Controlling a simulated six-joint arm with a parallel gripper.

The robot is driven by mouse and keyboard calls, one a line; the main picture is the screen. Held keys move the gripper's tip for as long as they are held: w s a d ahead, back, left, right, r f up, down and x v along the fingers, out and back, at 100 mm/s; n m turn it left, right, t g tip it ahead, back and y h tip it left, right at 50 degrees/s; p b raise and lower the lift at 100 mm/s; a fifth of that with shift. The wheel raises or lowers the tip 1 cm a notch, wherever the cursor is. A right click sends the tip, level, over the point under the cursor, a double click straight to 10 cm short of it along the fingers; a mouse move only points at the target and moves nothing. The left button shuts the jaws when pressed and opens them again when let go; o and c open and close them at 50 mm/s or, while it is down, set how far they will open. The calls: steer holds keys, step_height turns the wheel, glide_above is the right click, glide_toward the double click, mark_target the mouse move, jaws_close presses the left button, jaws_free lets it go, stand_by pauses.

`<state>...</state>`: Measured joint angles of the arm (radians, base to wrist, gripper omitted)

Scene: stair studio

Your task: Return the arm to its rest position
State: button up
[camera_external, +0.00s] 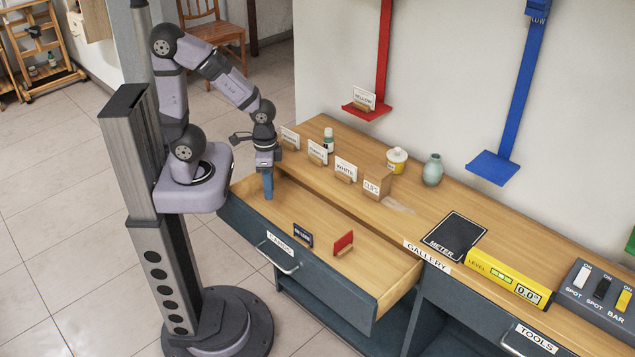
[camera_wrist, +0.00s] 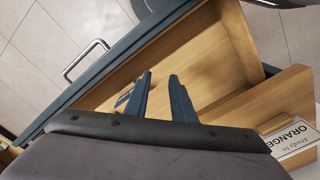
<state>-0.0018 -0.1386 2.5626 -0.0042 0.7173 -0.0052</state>
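My gripper (camera_external: 267,196) points down over the left end of the open drawer labelled CARDS (camera_external: 397,288). In the wrist view its two blue fingers (camera_wrist: 160,75) stand apart, with only bare drawer wood between them. My arm is bent, reaching out from its column over the drawer. A dark blue card (camera_external: 303,235) and a red card (camera_external: 343,243) on a wooden holder stand in the drawer, apart from my gripper.
A red shelf (camera_external: 367,111) and a blue shelf (camera_external: 493,167) jut from the wall.

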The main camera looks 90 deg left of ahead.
steer(key=shift+r, duration=0.1)
step_height(320, 180, up, 12)
steer(key=p, duration=1.1)
steer(key=shift+f+p, duration=0.2)
steer(key=shift+p, duration=0.2)
